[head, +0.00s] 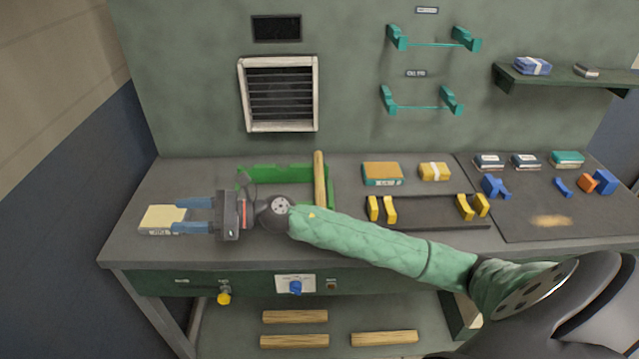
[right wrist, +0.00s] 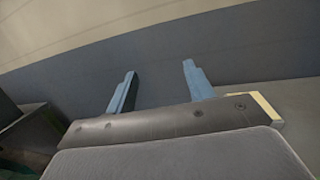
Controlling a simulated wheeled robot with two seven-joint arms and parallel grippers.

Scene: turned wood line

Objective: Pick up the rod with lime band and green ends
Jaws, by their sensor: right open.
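No rod with a lime band and green ends can be made out. One plain wooden rod (head: 319,180) leans in or over the green tray (head: 256,170), partly behind my right arm; no band shows on it. My right gripper (head: 176,215) is at the left end of the bench, open, with its blue fingers pointing left near a cream block (head: 163,215). The right wrist view shows its fingers (right wrist: 158,70) apart with nothing between them. My arm hides part of the tray. My left gripper is not in view.
Yellow rests (head: 381,208) stand on a dark plate right of the tray. Orange (head: 382,174) and yellow packs lie behind. Teal wall brackets (head: 421,106) hang empty. Several plain wood pieces (head: 295,317) lie below the bench. Blue and orange blocks sit at right.

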